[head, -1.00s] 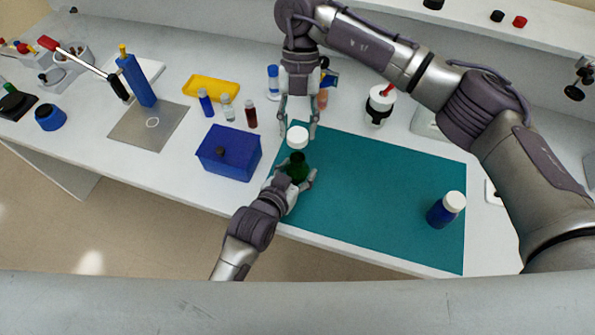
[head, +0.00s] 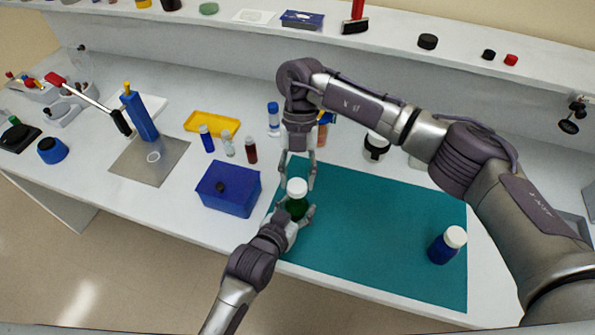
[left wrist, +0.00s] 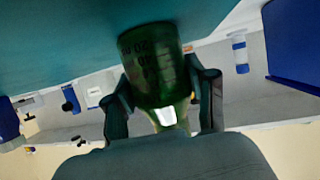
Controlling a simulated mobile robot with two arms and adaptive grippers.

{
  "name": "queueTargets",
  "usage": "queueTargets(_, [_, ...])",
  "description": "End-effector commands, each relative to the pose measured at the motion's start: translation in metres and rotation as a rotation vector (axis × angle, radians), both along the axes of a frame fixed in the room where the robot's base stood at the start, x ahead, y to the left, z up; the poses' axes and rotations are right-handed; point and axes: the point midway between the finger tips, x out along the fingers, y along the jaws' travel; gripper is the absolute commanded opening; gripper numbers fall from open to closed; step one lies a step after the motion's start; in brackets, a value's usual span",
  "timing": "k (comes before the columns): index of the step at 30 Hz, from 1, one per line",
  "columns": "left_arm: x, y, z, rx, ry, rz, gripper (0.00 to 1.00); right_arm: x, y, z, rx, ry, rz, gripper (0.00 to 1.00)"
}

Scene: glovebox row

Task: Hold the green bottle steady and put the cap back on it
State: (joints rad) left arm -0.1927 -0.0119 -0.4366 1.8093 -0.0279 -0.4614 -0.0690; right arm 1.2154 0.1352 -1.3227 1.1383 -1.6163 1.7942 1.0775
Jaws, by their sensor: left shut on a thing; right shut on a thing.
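The green bottle (head: 297,208) stands upright at the left edge of the teal mat (head: 380,230). My left gripper (head: 294,218) is shut on its body from the front. The left wrist view shows the green bottle (left wrist: 152,65) upside down between the two fingers (left wrist: 163,100). The white cap (head: 297,187) is between the fingertips of my right gripper (head: 297,183), which reaches down from above and is shut on it. The cap is right over the bottle's mouth and hides it. I cannot tell whether it is seated on the neck.
A blue bottle with a white cap (head: 447,246) stands at the mat's right side. A blue box (head: 228,188) is close left of my grippers. Small vials (head: 250,150) and a yellow tray (head: 212,123) are behind it. The mat's middle is clear.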

Motion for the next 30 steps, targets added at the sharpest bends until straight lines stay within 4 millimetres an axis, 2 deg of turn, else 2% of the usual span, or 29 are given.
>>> queueTargets(11, [0.0,0.0,-0.001,0.0,0.001,0.0,0.0,0.0,0.0,0.0,0.0,0.0,0.0,0.3])
queueTargets(21, [0.0,0.0,-0.001,0.0,0.001,0.0,0.0,0.0,0.0,-0.017,0.0,-0.001,0.002,0.3])
queueTargets(30, [0.0,0.0,-0.001,0.0,0.001,0.0,0.0,0.0,0.0,-0.017,0.0,-0.001,0.001,0.3])
